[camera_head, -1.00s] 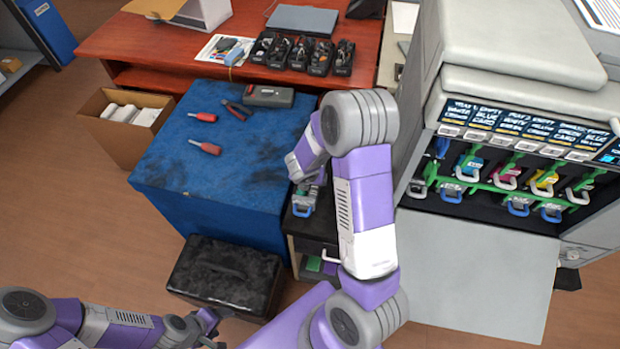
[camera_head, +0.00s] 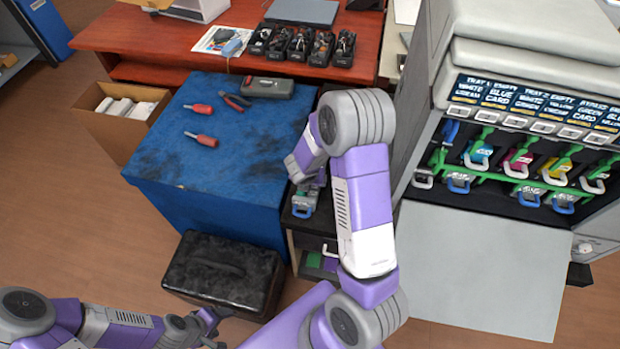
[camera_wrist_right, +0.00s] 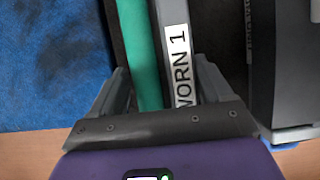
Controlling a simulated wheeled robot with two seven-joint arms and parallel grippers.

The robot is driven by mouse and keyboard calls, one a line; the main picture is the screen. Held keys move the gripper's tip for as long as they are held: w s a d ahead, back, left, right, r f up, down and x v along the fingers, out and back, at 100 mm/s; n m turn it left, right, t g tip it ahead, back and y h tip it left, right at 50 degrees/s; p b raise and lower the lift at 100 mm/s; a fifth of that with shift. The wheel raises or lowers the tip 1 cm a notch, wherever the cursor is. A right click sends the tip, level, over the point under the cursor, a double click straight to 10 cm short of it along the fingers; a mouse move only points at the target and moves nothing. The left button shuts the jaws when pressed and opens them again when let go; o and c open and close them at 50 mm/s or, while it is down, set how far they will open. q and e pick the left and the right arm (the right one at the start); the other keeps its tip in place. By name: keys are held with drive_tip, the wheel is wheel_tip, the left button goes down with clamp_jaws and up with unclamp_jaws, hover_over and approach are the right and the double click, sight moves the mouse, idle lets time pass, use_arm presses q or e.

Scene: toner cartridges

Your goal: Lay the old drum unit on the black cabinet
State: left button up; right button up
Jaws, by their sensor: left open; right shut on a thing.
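The old drum unit, labelled "WORN 1" (camera_wrist_right: 182,60), has a green strip along its side and sits between the fingers of my right gripper (camera_wrist_right: 165,90), which is shut on it. In the head view, my right arm reaches down over the black cabinet (camera_head: 311,238) between the blue bench and the printer. The forearm hides most of that gripper and much of the cabinet top. A grey and blue part (camera_head: 303,204) shows at the cabinet top; I cannot tell whether it is the held unit. My left gripper (camera_head: 218,327) is open and empty at lower left.
The blue bench (camera_head: 225,140) holds red-handled tools. A black case (camera_head: 222,275) stands on the floor before it. The printer (camera_head: 520,120) is open at right, its pale front panel (camera_head: 485,270) lowered. A dark grey block (camera_wrist_right: 284,65) stands close right of the held unit.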

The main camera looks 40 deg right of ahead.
drive_tip(key=shift+f, duration=0.2)
drive_tip(key=shift+f+b, duration=0.35)
drive_tip(key=shift+b, duration=0.2)
drive_tip(key=o, duration=1.8)
drive_tip(key=p+v, duration=0.3)
drive_tip(key=v, duration=0.3)
drive_tip(key=shift+r, duration=0.2)
drive_tip(key=shift+s+a+r, duration=0.2)
drive_tip(key=shift+a+r, duration=0.1)
drive_tip(key=shift+r, duration=0.3)
